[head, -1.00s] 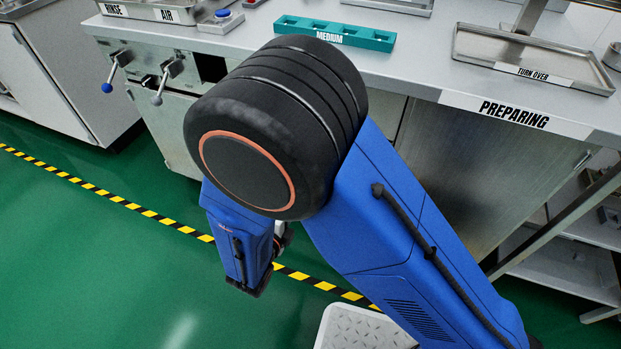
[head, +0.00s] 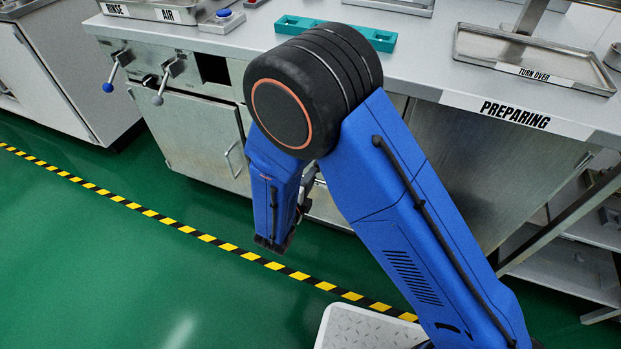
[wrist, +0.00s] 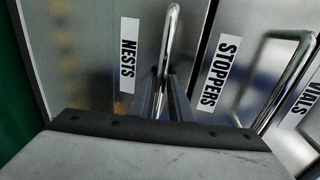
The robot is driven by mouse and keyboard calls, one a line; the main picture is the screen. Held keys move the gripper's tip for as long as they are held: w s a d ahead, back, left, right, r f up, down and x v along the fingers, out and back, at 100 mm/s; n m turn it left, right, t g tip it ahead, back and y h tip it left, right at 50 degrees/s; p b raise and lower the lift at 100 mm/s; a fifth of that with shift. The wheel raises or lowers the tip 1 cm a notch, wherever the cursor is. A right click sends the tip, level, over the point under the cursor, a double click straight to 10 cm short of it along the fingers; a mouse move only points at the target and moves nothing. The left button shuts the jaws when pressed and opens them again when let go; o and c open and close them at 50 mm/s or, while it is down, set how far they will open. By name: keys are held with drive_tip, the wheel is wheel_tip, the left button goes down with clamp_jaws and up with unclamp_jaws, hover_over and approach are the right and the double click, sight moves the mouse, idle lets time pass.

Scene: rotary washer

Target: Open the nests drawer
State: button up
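The nests drawer front (wrist: 85,60) fills the left and middle of the wrist view, with a white "NESTS" label (wrist: 129,54). Its upright metal bar handle (wrist: 171,32) is right of the label. My gripper (wrist: 168,80) is at the lower part of this handle, with one dark finger on each side of the bar. A gap shows between the fingers, so it looks open; I cannot tell if either finger touches the bar. The drawer front looks closed. In the head view my arm hides the gripper tips and this handle.
The stoppers drawer (wrist: 228,110) with its own handle, and the vials label (wrist: 300,98), are to the right in the wrist view. In the head view the counter (head: 420,75) overhangs the cabinets and holds a teal rack (head: 370,38). Green floor (head: 100,270) is clear at left.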

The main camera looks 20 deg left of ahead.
clamp_jaws()
drive_tip(key=shift+s, duration=0.15)
drive_tip(key=f+v, duration=0.2)
drive_tip(key=v, duration=1.1)
drive_tip(key=s+f+v, duration=0.1)
drive_tip(key=f+v, duration=0.2)
drive_tip(key=v, duration=1.1)
drive_tip(key=shift+s+a+f, duration=0.25)
drive_tip(key=shift+a+f, duration=0.05)
unclamp_jaws()
